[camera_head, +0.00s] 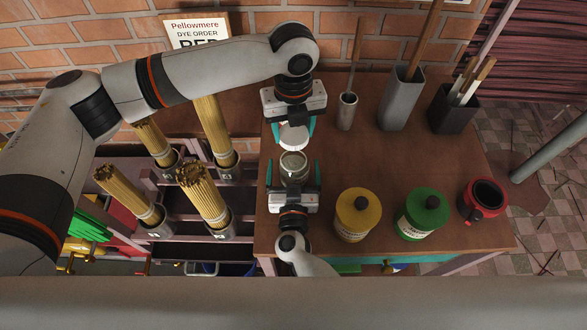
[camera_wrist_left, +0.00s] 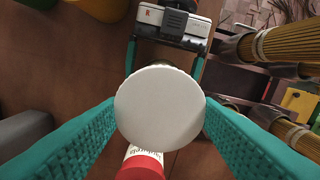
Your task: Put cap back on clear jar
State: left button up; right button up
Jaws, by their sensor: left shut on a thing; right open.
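My left gripper (camera_head: 292,128) is shut on a round white cap (camera_head: 293,138). In the left wrist view the cap (camera_wrist_left: 160,107) sits between the teal fingers, its flat face toward the camera. The clear jar (camera_head: 293,167) stands just nearer than the cap in the head view, with its mouth uncovered. Whether cap and rim touch, I cannot tell. My right gripper (camera_head: 293,174) is open, with its fingers on either side of the jar. It also shows at the top of the left wrist view (camera_wrist_left: 165,62), where the cap hides the jar.
A yellow canister (camera_head: 356,220), a green canister (camera_head: 420,220) and a red pot (camera_head: 482,203) stand to the right on the brown table (camera_head: 400,160). Tool holders stand at the back. Incense bundles (camera_head: 203,195) stand left. A red-and-white container (camera_wrist_left: 141,166) is near the cap in the wrist view.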

jog(key=c, duration=1.5)
pick_arm(q)
send_over(294, 168)
jog(key=w, duration=0.3)
jog(key=shift+f, duration=2.5)
pick_arm(e)
jog(key=shift+o, duration=0.2)
pick_arm(q)
jog(key=shift+f, duration=0.9)
jog(key=shift+f, duration=0.5)
pick_arm(e)
jog(key=c, duration=0.5)
pick_arm(q)
jog(key=m, duration=1.3)
jog(key=shift+m, duration=0.4)
